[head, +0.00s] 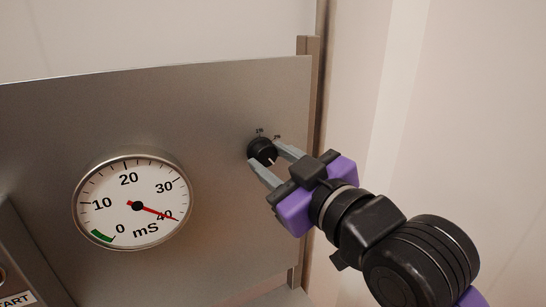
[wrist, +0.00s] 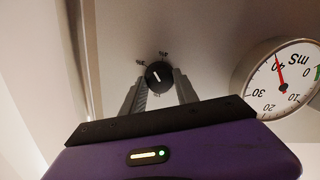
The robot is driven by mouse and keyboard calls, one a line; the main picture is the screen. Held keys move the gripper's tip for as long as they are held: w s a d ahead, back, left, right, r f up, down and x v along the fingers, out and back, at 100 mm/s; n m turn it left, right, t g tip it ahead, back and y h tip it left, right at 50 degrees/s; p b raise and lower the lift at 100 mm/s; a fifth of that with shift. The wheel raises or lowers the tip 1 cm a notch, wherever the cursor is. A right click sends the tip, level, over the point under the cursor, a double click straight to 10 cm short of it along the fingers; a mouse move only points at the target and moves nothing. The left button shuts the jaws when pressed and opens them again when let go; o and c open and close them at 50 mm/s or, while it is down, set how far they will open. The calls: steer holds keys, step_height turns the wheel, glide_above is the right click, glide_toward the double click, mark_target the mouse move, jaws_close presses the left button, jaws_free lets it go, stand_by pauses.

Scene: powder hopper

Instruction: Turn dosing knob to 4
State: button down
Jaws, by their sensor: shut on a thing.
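The dosing knob (head: 261,151) is a small round black knob on the grey metal panel, right of the gauge in the head view. My gripper (head: 266,158) is shut on the knob, with one grey finger on either side of it. In the wrist view the knob (wrist: 158,76) shows between the fingertips with a white pointer line on its face. Small scale marks stand around the knob. Their numbers are too small to read surely, and part of the scale is hidden by my fingers.
A round dial gauge (head: 131,201) marked mS sits left of the knob, its red needle near 40. A START label (head: 15,300) shows at the lower left. A vertical post (head: 308,110) edges the panel on the right, beside a pale wall.

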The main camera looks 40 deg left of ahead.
steer(key=m+p, duration=0.1)
steer(key=m, duration=0.2)
steer(key=shift+f+m, duration=0.1)
steer(key=shift+m, duration=0.2)
steer(key=shift+f+m+p, duration=0.1)
steer(key=shift+m+p, duration=0.9)
steer(key=shift+m, duration=0.8)
steer(key=c, duration=0.9)
jaws_free()
